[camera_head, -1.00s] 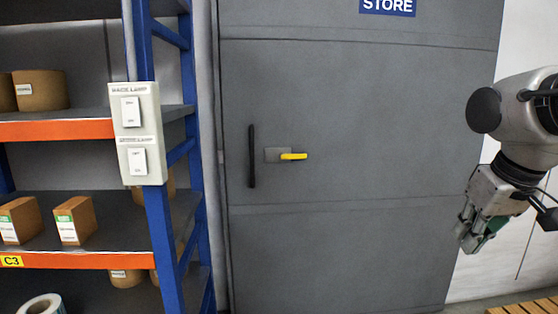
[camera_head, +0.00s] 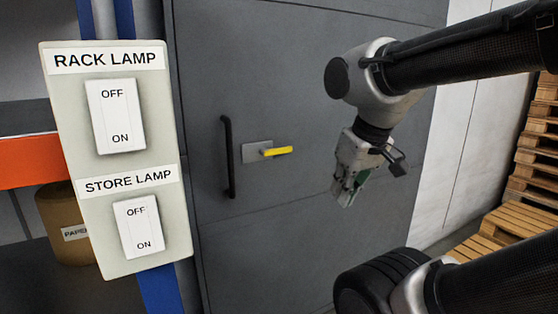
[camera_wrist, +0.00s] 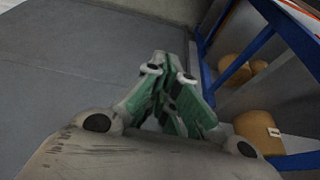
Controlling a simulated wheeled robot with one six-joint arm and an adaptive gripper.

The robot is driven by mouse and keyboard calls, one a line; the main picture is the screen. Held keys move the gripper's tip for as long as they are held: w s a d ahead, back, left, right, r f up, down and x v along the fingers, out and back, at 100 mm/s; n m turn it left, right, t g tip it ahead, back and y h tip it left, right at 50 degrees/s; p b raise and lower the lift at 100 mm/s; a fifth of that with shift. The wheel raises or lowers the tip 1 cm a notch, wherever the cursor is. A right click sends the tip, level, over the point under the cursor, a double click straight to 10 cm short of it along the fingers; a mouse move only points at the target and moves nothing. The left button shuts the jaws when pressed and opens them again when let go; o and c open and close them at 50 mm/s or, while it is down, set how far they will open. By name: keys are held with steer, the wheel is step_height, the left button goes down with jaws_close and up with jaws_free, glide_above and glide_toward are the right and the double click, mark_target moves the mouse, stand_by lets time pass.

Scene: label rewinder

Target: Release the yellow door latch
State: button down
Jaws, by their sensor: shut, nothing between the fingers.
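The yellow door latch (camera_head: 277,151) is a short lever on a grey plate (camera_head: 256,153), sticking out to the right and nearly level. It sits on the grey store door (camera_head: 290,80), just right of the black vertical pull handle (camera_head: 228,157). My gripper (camera_head: 345,198) is shut and empty. It appears to the right of and lower than the latch in the head view, apart from it. In the wrist view its green-padded fingers (camera_wrist: 168,85) are together, with the grey door (camera_wrist: 80,60) beyond. The latch is not visible in the wrist view.
A panel (camera_head: 117,160) with rack lamp and store lamp switches stands close at left, on the blue-framed rack. A brown paper roll (camera_head: 68,220) sits on the rack. Wooden pallets (camera_head: 520,200) are stacked at the right, near the white wall (camera_head: 455,150).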

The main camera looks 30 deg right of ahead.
steer(key=w+a+f+m+y, duration=0.4)
steer(key=a+m+y, duration=0.1)
steer(key=a+m, duration=0.2)
steer(key=w+a+f+m+t+y, duration=0.1)
steer(key=w+a+m+t+y, duration=0.15)
steer(key=w+m, duration=0.7)
steer(key=w+d+f+m+t+h, duration=0.2)
steer(key=w+d+m+t+h, duration=0.1)
steer(key=w+d+m, duration=0.5)
steer(key=w+d+f+m+t+h, duration=0.2)
steer(key=w+d+m+t+h, duration=0.2)
steer(key=w+d+m, duration=0.5)
steer(key=d+m, duration=0.2)
steer(key=d, duration=0.1)
steer(key=shift+d+f, duration=0.15)
steer(key=shift+d, duration=0.1)
steer(key=shift+t, duration=0.25)
